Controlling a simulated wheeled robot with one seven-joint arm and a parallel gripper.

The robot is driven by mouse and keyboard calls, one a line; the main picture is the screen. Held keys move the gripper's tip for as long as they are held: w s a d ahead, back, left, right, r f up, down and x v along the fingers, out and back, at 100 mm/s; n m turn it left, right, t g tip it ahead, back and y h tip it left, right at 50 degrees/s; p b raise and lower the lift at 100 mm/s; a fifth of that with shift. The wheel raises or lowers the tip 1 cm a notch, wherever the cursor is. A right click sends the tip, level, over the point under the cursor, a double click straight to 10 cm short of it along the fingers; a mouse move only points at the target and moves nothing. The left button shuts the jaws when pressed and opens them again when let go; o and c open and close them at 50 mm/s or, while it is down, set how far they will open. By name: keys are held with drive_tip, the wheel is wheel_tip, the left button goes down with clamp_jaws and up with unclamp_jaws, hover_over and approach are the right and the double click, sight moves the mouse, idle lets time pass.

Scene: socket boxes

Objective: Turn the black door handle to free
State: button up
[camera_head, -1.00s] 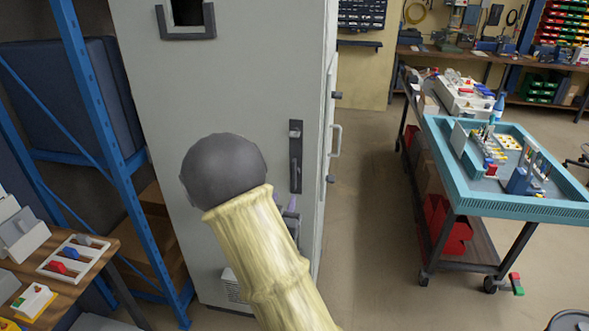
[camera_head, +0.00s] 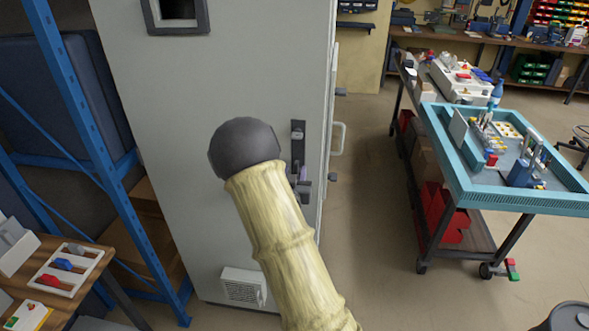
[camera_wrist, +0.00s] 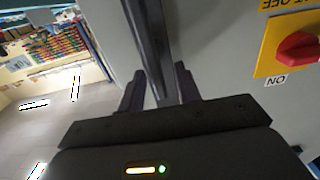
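The black door handle (camera_head: 298,143) is a long upright lever on the front of the grey cabinet (camera_head: 235,90), near its right edge. My gripper (camera_head: 303,180) is at the handle's lower part, partly hidden behind my pale arm. In the wrist view the handle (camera_wrist: 147,35) runs down between the two fingers of my gripper (camera_wrist: 160,85). The fingers stand apart on either side of it, and some gap seems to show, so the gripper looks open around the handle. Contact cannot be made out.
A red rotary switch (camera_wrist: 298,47) on a yellow plate sits right of the handle in the wrist view. A blue shelf frame (camera_head: 85,120) stands left of the cabinet. A teal-topped cart (camera_head: 500,195) stands to the right, with clear floor between.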

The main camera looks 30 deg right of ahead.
drive_tip(key=shift+d, duration=0.1)
drive_tip(key=shift+s, duration=0.1)
clamp_jaws()
drive_tip(key=n, duration=0.2)
drive_tip(key=a+n+b, duration=0.1)
drive_tip(key=n, duration=0.2)
drive_tip(key=w+n+b, duration=0.1)
drive_tip(key=n, duration=0.1)
drive_tip(key=shift+a+f+n, duration=0.3)
drive_tip(key=shift+n, duration=0.1)
drive_tip(key=shift+w+a+f+n, duration=0.15)
drive_tip(key=shift+f+n, duration=0.2)
drive_tip(key=shift+n, duration=1.4)
drive_tip(key=shift+w+a+f+n, duration=0.1)
drive_tip(key=shift+f+n, duration=0.3)
drive_tip(key=shift+n, duration=1.3)
drive_tip(key=shift+w+a+f+n, duration=0.15)
drive_tip(key=shift+f+n, duration=0.2)
drive_tip(key=shift+n, duration=1.4)
drive_tip(key=shift+s, duration=0.1)
